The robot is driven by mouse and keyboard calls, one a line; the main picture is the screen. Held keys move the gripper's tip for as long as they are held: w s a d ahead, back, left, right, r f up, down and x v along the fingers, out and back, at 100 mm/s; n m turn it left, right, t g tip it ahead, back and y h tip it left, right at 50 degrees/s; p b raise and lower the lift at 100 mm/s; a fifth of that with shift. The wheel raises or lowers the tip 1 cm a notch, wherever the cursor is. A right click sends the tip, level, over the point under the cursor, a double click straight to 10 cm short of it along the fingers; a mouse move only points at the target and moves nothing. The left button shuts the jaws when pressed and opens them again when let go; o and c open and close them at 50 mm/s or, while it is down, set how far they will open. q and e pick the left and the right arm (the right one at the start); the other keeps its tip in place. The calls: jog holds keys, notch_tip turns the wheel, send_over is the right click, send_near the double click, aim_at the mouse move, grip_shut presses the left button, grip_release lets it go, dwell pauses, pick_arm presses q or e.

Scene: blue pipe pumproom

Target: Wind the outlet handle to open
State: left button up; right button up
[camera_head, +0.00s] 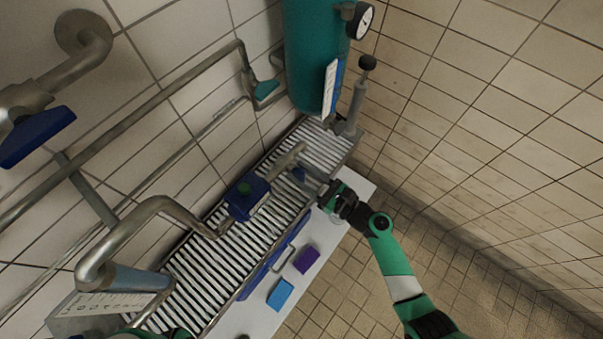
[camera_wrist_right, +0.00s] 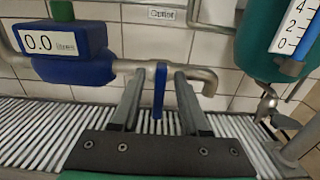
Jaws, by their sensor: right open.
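The blue outlet handle (camera_wrist_right: 159,88) hangs down from a metal pipe below a small wall label (camera_wrist_right: 167,14) in the right wrist view. It also shows small in the head view (camera_head: 298,174). My right gripper (camera_wrist_right: 158,92) is open, with one finger on each side of the handle and a gap visible on both sides. In the head view the right gripper (camera_head: 322,192) reaches in from the right, just beside the handle. Of my left arm only a green piece shows at the bottom left edge; its gripper is out of view.
A blue meter (camera_wrist_right: 62,50) reading 0.0 sits on the pipe to the left. A teal tank (camera_head: 318,50) with a gauge (camera_head: 361,21) stands behind. Slatted grating (camera_head: 232,243) lies below. Purple (camera_head: 306,259) and blue (camera_head: 280,294) blocks lie on the white ledge (camera_head: 330,233).

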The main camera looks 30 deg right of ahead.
grip_shut()
dwell(0.5)
jog(key=n+b, duration=0.1)
jog(key=n, duration=0.1)
jog(key=n+b, duration=0.1)
jog(key=n, duration=0.2)
jog(key=shift+s+a+f, duration=0.15)
jog(key=shift+a, duration=0.05)
jog(key=n+b, duration=0.1)
jog(key=n, duration=0.1)
jog(key=n+b, duration=0.1)
jog(key=n, duration=0.2)
jog(key=shift+a+f+b, duration=0.15)
jog(key=shift+b, duration=0.2)
jog(key=shift+s+a+f+n+b, duration=0.1)
jog(key=shift+f+n+b, duration=0.1)
jog(key=shift+n+b, duration=1.8)
jog(key=shift+f+n+b, duration=0.15)
jog(key=shift+n+b, duration=0.75)
jog(key=shift+n, duration=2.1)
